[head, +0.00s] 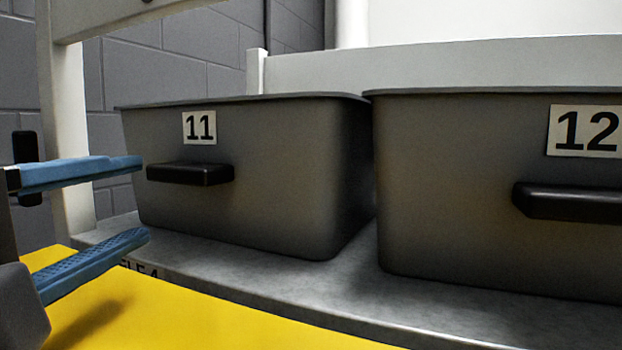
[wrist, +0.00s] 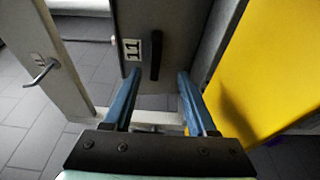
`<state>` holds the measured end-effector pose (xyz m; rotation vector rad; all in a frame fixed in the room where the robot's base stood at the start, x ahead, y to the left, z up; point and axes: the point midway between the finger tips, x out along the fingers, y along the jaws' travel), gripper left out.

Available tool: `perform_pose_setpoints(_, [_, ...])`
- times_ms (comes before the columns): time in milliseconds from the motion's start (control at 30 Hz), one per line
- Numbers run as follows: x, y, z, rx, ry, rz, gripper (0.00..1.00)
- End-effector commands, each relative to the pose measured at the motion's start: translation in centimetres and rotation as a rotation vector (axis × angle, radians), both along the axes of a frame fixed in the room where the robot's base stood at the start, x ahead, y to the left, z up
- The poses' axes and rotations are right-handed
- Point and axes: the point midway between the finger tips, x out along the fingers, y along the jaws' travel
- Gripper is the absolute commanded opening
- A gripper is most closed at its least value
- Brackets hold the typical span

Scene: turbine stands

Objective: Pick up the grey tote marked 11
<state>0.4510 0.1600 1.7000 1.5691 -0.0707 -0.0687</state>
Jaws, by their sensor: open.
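The grey tote marked 11 (head: 270,180) stands upright on a grey shelf (head: 345,290) in the head view. Its front has a white label (head: 199,127) and a black handle (head: 190,174) below it. My gripper (head: 145,199) is open and empty, with blue fingers one above the other, at the left of the handle and apart from it. In the wrist view the tote's front (wrist: 178,50) lies ahead of my gripper (wrist: 157,78), and the handle (wrist: 156,55) shows upright between the two fingers, beyond their tips.
A second grey tote marked 12 (head: 450,180) stands close on the right, with a narrow gap between. A yellow surface (head: 190,315) lies below and in front of the shelf. A white post (head: 68,135) rises at the shelf's left end. A pale door with a handle (wrist: 42,72) shows in the wrist view.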

Motion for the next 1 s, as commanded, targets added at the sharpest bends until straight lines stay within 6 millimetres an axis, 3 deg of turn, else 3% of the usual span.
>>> perform_pose_setpoints(200, [4.0, -0.4, -0.1, -0.001, 0.002, -0.002, 0.57])
perform_pose_setpoints(467, [6.0, -0.4, 0.2, 0.001, 0.002, -0.001, 0.57])
perform_pose_setpoints(700, [9.5, -0.4, 0.8, 0.000, 0.001, -0.001, 0.57])
perform_pose_setpoints(1000, [10.5, -0.5, 0.8, 0.000, -0.001, 0.000, 0.57])
